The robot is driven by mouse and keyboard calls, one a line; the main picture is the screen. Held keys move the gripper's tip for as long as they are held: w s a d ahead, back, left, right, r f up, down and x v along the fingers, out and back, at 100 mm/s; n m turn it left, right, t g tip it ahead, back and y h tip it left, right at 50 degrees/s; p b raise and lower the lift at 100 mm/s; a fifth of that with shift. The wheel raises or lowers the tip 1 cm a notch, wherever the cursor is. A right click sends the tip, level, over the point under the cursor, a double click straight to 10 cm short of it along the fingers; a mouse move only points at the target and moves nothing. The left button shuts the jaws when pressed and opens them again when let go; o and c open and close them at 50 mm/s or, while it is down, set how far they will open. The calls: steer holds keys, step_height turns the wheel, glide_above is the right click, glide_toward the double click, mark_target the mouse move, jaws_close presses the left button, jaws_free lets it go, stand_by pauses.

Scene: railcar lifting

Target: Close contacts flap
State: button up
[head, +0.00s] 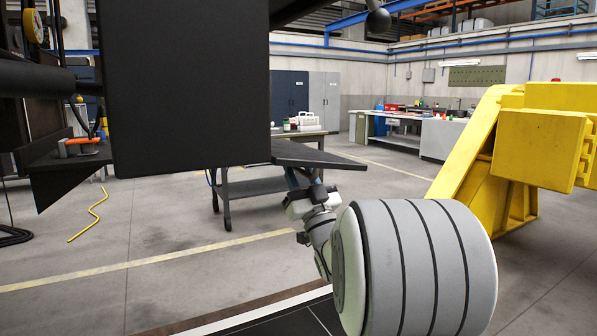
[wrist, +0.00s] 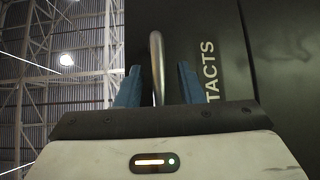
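A dark flap (head: 312,156) shows in the head view as a thin black slab jutting out to the right of a large black panel. In the wrist view a dark surface (wrist: 180,35) carries pale lettering reading "TACTS" (wrist: 209,70), the rest hidden. A metal bar handle (wrist: 157,65) stands out in front of it. My gripper (head: 298,182) is just under the slab. In the wrist view its two blue fingers (wrist: 159,84) are apart, one each side of the handle, with gaps visible on both sides. Whether the fingers touch the flap is unclear.
The large black panel (head: 185,80) hangs left of my arm. A yellow machine (head: 510,150) stands at the right. A workbench (head: 270,184) is behind the flap. A yellow hose (head: 92,218) lies on the floor at left; the floor between is clear.

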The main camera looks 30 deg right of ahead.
steer(key=shift+c, duration=0.2)
jaws_close()
